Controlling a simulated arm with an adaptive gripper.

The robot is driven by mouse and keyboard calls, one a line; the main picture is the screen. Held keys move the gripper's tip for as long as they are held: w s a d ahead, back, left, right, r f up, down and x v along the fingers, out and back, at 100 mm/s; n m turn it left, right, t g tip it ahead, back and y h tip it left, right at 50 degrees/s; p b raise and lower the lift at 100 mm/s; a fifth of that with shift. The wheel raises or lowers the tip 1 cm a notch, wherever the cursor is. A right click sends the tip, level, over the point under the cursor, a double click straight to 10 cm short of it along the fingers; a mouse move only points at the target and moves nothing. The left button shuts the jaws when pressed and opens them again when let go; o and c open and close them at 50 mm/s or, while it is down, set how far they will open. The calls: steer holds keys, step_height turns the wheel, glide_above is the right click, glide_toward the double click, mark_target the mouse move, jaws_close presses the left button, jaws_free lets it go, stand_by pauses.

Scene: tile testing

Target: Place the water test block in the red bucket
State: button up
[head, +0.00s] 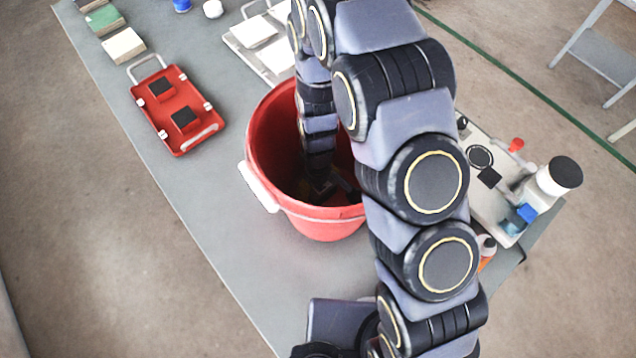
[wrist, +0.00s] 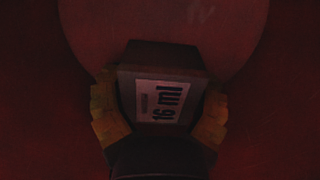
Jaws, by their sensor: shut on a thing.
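The red bucket (head: 268,135) stands on the grey table, and my arm reaches down into it. My gripper (head: 328,186) is low inside the bucket, dark and partly hidden by the wall and my arm. The picture is too dark to tell whether the block touches the bucket floor (wrist: 235,25).
A red tray (head: 178,135) with two dark blocks lies left of the bucket. Several blocks (head: 124,46) line the far left table edge. A white tray (head: 275,58) lies behind the bucket. A tray with bottles (head: 500,195) is at the right. Table in front is clear.

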steer(key=o, duration=1.2)
steer(key=shift+f, duration=0.1)
steer(key=shift+c, duration=0.2)
step_height(320, 180, up, 11)
steer(key=shift+r, duration=0.6)
steer(key=s+d+r+m+g+y, duration=0.1)
steer(key=s+d+r+m, duration=0.15)
steer(key=s+r, duration=0.35)
steer(key=s+d+r+m+g+y, duration=0.1)
steer(key=s+d+r+m, duration=0.2)
steer(key=r, duration=0.6)
steer(key=s+d+r+m+h, duration=0.1)
steer(key=s+d+r+m, duration=0.1)
steer(key=s+d, duration=0.4)
steer(key=shift+s+d+r+m+h, duration=0.15)
steer(key=shift+s+r+m+h, duration=0.25)
steer(key=shift+s, duration=0.85)
